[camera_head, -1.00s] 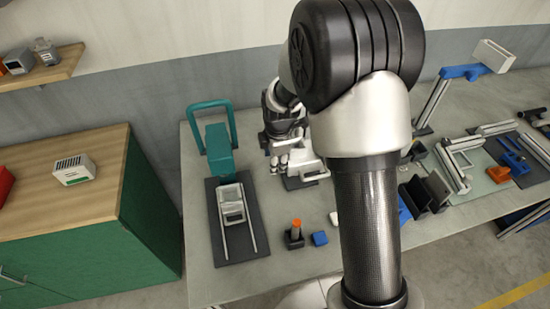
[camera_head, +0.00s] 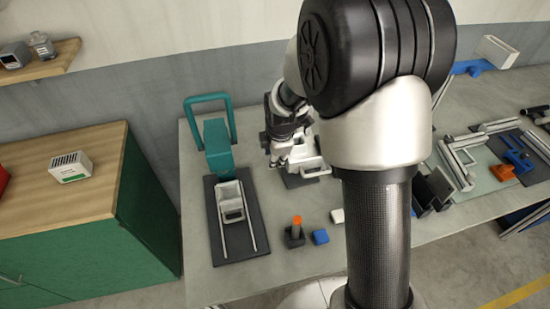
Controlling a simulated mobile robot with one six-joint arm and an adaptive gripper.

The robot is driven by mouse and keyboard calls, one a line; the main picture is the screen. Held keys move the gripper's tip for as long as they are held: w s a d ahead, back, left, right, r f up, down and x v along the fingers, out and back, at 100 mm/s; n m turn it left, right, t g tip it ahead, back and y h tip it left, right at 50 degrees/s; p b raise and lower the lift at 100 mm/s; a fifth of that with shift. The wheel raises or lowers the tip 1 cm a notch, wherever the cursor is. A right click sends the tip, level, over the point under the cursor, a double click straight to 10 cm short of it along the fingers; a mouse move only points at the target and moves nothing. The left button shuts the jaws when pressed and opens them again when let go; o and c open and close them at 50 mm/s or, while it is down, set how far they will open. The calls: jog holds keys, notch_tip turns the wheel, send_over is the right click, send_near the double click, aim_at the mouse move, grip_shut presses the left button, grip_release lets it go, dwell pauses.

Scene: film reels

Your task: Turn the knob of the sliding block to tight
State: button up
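My gripper (camera_head: 281,160) is at the end of my arm, over the middle of the grey bench. It points down just left of a small white machine (camera_head: 312,168) on a dark base plate. Its fingers are small and blend with the machine, so I cannot tell whether they are open, shut or touching it. I cannot make out the sliding block or its knob with certainty. My own arm hides a wide strip of the bench to the right of the gripper.
A dark block with an orange-topped post (camera_head: 296,232) and a blue block (camera_head: 320,237) sit near the front. Metal rail fixtures (camera_head: 463,165) stand at right.

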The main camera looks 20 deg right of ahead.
jog(key=t+b, duration=0.1)
jog(key=b, duration=0.2)
jog(key=t+b, duration=0.1)
jog(key=b, duration=0.3)
jog(key=f+t+b, duration=0.1)
jog(key=t+b, duration=0.1)
jog(key=b, duration=0.1)
jog(key=shift+s+f+b, duration=0.1)
jog(key=shift+s+b, duration=0.15)
jog(key=shift+b, duration=0.05)
jog(key=shift+s+t+b, duration=0.2)
jog(key=shift+t+b, duration=0.4)
jog(key=shift+b, duration=0.55)
jog(key=shift+r+t, duration=0.25)
jog(key=shift+t, duration=0.05)
jog(key=shift+s+f+t, duration=0.1)
jog(key=shift+f+t, duration=0.05)
jog(key=shift+t, duration=1.55)
jog(key=o, duration=1.1)
